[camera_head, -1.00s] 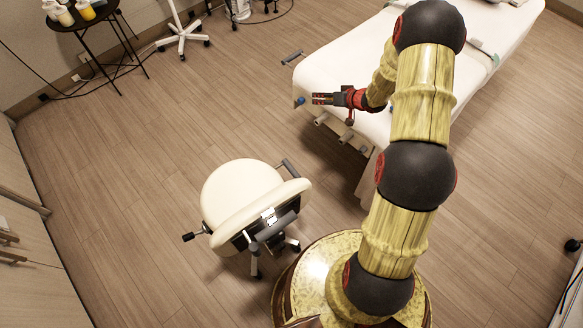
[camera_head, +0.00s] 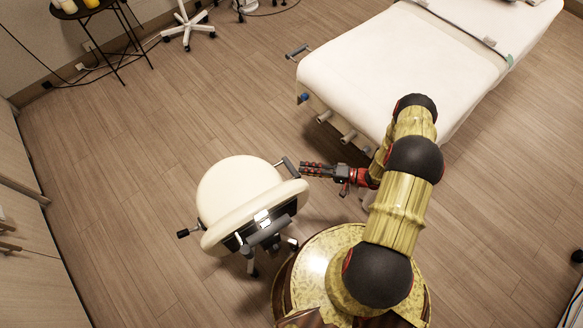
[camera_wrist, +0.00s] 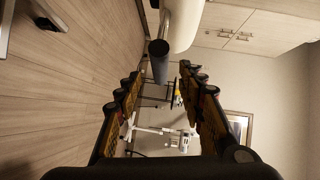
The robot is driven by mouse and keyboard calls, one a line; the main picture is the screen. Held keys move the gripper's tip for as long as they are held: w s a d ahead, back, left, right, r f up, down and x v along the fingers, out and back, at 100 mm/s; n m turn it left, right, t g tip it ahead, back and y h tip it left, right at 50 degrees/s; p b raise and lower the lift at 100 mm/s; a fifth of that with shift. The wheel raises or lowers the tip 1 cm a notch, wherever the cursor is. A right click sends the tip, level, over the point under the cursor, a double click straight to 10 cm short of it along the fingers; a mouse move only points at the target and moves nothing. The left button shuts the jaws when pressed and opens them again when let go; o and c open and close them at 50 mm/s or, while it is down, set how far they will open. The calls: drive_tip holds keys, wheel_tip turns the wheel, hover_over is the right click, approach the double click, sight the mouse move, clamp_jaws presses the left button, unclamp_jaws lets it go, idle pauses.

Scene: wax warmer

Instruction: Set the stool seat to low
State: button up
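The stool has a round cream seat (camera_head: 236,190) with a cream backrest in front of it, and stands left of my base. A dark lever (camera_head: 288,166) sticks out at the seat's right side, and another black-ended lever (camera_head: 190,231) sticks out at the left. My gripper (camera_head: 304,168) is just right of the right-hand lever, fingers pointing left at it. In the wrist view my gripper (camera_wrist: 160,95) is open, and a grey, dark-ended lever (camera_wrist: 159,62) lies ahead, near the gap between the fingers. The cream stool part (camera_wrist: 183,25) shows behind it. Contact is not visible.
A white treatment bed (camera_head: 385,65) stands at the upper right, with a side handle (camera_head: 297,51). A small black table (camera_head: 85,12) and a white wheeled stand (camera_head: 188,30) are at the back left. The floor left of the stool is clear.

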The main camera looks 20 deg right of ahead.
sight(292, 168)
drive_tip(key=b+x, duration=0.1)
drive_tip(key=x, duration=0.5)
drive_tip(key=shift+w+a, duration=0.2)
drive_tip(key=shift+a, duration=0.1)
drive_tip(key=shift+c, duration=0.6)
clamp_jaws()
